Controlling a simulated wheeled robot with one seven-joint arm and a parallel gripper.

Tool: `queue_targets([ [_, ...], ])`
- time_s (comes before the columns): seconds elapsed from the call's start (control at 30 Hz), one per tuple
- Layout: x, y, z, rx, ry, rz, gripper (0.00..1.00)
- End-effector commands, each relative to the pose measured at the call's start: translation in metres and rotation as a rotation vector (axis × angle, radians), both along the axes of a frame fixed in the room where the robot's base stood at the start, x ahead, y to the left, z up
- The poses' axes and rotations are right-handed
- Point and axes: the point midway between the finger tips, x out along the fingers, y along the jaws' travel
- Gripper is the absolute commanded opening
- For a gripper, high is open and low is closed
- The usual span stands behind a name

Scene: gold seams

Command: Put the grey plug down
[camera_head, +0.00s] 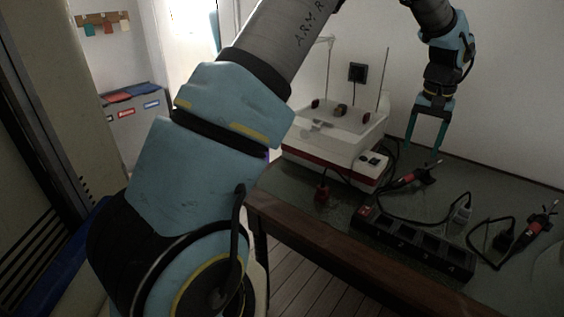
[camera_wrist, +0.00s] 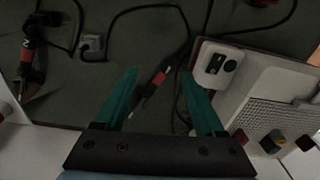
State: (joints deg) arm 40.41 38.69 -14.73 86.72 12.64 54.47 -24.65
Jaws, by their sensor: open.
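The grey plug (camera_head: 461,211) lies on the dark table top, to the right of the black power strip (camera_head: 400,236), with a dark cord running from it. It also shows in the wrist view (camera_wrist: 92,46), at the upper left, apart from my fingers. My gripper (camera_head: 424,150) hangs above the back of the table, fingers pointing down, open and empty. In the wrist view, a tool with a red band (camera_wrist: 156,84) lies below, between my teal fingers (camera_wrist: 159,75).
A white device with a red stripe (camera_head: 335,137) stands left of my gripper. A wall socket (camera_head: 358,72) is behind.

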Motion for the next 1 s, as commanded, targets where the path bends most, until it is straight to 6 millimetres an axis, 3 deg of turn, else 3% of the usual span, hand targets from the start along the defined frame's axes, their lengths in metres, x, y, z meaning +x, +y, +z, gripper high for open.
queue_targets([
  [0.03,0.016,0.05,0.008,0.001,-0.011,0.045,0.71],
  [0.17,0.027,0.168,0.013,-0.01,-0.031,0.15,0.71],
  [0.2,0.025,0.205,0.014,-0.015,-0.038,0.187,0.71],
  [0.3,0.004,0.288,0.014,-0.025,-0.055,0.283,0.71],
  [0.43,-0.036,0.368,0.009,-0.037,-0.076,0.395,0.71],
  [0.5,-0.057,0.395,0.006,-0.043,-0.085,0.441,0.71],
  [0.63,-0.082,0.42,0.001,-0.049,-0.095,0.492,0.71],
  [1.0,-0.089,0.426,-0.001,-0.05,-0.096,0.502,0.71],
])
